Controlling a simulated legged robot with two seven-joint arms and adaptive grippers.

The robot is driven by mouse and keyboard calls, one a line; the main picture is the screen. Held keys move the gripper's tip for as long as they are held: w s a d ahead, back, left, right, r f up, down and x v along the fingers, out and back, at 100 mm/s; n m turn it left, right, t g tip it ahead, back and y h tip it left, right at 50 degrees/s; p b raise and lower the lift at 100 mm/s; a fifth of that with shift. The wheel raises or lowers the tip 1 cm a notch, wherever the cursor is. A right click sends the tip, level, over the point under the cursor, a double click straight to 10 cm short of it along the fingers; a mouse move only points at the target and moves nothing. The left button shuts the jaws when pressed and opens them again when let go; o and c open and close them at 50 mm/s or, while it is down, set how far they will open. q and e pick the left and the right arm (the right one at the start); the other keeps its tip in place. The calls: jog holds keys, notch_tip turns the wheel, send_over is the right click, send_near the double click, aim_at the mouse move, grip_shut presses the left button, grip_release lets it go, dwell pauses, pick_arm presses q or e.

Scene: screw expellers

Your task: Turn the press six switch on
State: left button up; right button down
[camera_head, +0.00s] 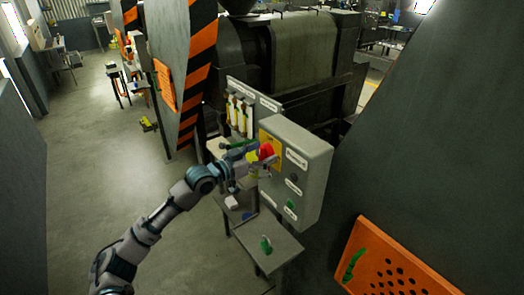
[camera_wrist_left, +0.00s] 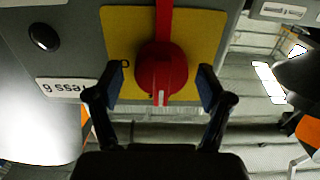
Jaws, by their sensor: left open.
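A red rotary switch (camera_wrist_left: 161,72) sits on a yellow plate (camera_wrist_left: 205,35) on the face of a grey control box (camera_head: 304,150). The switch also shows as a red patch in the head view (camera_head: 267,151), partly covered by my left gripper (camera_head: 262,162). In the left wrist view my left gripper (camera_wrist_left: 160,88) is open, with one finger on each side of the red switch. Gaps show between the fingers and the knob, so it is not clamped. A white label (camera_wrist_left: 68,88) beside the plate appears upside down, partly cut off. My right gripper is in neither view.
The box also carries a black button (camera_wrist_left: 43,36) and a green switch (camera_head: 291,204). A small grey table (camera_head: 270,243) with a green item stands below it. An orange perforated panel (camera_head: 400,265) is at lower right. Open floor (camera_head: 95,160) lies to the left.

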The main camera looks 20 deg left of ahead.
pick_arm(q)
jog(key=shift+w+d, duration=0.1)
jog(key=shift+d, duration=0.25)
jog(key=shift+a, duration=0.45)
jog(key=c, duration=0.6)
jog(key=shift+a, duration=0.2)
jog(key=c, duration=0.5)
jog(key=shift+d, duration=0.1)
jog(key=shift+c, duration=0.2)
